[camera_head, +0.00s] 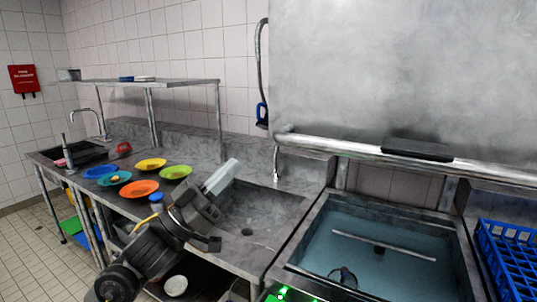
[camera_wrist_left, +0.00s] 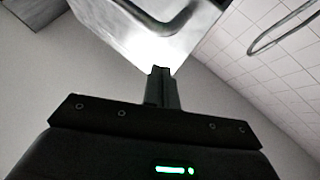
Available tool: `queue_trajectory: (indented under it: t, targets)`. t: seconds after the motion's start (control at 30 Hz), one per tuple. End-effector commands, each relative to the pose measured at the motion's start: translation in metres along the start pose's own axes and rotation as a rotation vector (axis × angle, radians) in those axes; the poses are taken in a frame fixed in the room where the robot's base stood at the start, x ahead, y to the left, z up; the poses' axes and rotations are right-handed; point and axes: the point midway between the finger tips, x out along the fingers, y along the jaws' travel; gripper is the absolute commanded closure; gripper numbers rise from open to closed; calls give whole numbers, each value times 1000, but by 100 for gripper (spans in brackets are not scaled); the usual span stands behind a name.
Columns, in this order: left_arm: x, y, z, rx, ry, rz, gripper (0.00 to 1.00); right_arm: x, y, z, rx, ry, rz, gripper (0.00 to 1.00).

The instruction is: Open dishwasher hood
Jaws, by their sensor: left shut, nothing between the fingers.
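The dishwasher hood (camera_head: 400,70) is a big grey steel box at the upper right of the head view. It stands raised, with a gap showing tiled wall between it and the open wash tank (camera_head: 350,225). A steel bar handle (camera_head: 335,146) with a black grip (camera_head: 417,149) runs along its lower front edge. My left gripper (camera_head: 223,177) is shut and empty over the sink, left of the hood and apart from the handle. In the left wrist view, its closed fingers (camera_wrist_left: 160,75) point up towards a bright steel box with a bent bar. My right gripper is out of view.
Several coloured plates, one an orange plate (camera_head: 138,189), lie on the steel counter left of my left arm. A steel shelf (camera_head: 170,83) stands above them. A blue rack (camera_head: 510,255) sits right of the tank. A hose (camera_head: 258,50) hangs on the wall.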

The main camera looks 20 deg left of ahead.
Motion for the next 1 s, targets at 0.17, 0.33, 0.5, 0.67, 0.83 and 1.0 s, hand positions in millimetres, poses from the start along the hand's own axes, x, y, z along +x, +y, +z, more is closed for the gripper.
queue_trajectory:
  t: [0.17,0.33,0.5,0.67,0.83,1.0]
  targets:
    - [3,4,-7,-2,14,21,100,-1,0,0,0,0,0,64]
    - [18,3,-9,-4,17,19,100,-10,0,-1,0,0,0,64]
    - [51,4,-12,-4,17,18,100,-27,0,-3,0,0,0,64]
    - [85,4,-12,-3,16,18,100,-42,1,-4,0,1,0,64]
    - [100,4,3,-7,7,15,100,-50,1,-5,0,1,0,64]
    - [93,4,24,-5,7,16,100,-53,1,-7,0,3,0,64]
